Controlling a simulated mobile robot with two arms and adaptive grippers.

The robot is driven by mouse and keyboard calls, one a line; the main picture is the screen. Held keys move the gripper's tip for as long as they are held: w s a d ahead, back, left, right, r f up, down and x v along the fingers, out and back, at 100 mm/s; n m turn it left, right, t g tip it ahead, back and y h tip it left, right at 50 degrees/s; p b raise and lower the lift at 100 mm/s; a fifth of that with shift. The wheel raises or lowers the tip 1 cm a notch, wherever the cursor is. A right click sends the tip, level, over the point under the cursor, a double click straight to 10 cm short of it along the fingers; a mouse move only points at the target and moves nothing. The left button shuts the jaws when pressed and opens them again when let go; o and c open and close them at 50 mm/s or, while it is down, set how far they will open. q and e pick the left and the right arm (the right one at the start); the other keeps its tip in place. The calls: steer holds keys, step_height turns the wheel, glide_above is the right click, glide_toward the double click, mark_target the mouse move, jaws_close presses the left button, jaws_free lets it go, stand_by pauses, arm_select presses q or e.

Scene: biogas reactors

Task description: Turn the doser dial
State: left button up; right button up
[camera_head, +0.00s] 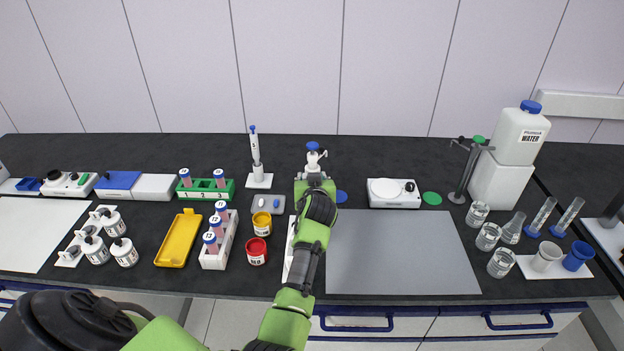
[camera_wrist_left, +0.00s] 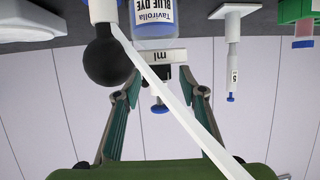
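The doser (camera_head: 313,155) stands at the back middle of the bench, white with a blue top knob. My left gripper (camera_head: 314,178) is in front of it and hides its lower part. The left wrist view is upside down. There the doser (camera_wrist_left: 165,57) shows a white collar marked "ml" above a bottle labelled BLUE DYE (camera_wrist_left: 155,30). Its blue knob (camera_wrist_left: 160,108) lies between the two spread fingers of my left gripper (camera_wrist_left: 168,90). The fingers look apart from the doser; contact cannot be told. My right gripper is in neither view.
A white bar (camera_wrist_left: 175,95) and black bulb (camera_wrist_left: 107,62) cross the wrist view. A pipette stand (camera_head: 258,180) is left of the doser, a white scale (camera_head: 395,203) to the right. A grey mat (camera_head: 400,255) is clear. Yellow (camera_head: 262,225) and red jars (camera_head: 256,252) stand left of my forearm.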

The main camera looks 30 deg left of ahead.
arm_select(q)
step_height(320, 180, up, 10)
stand_by(0.5)
steer(key=shift+f, duration=0.15)
stand_by(0.3)
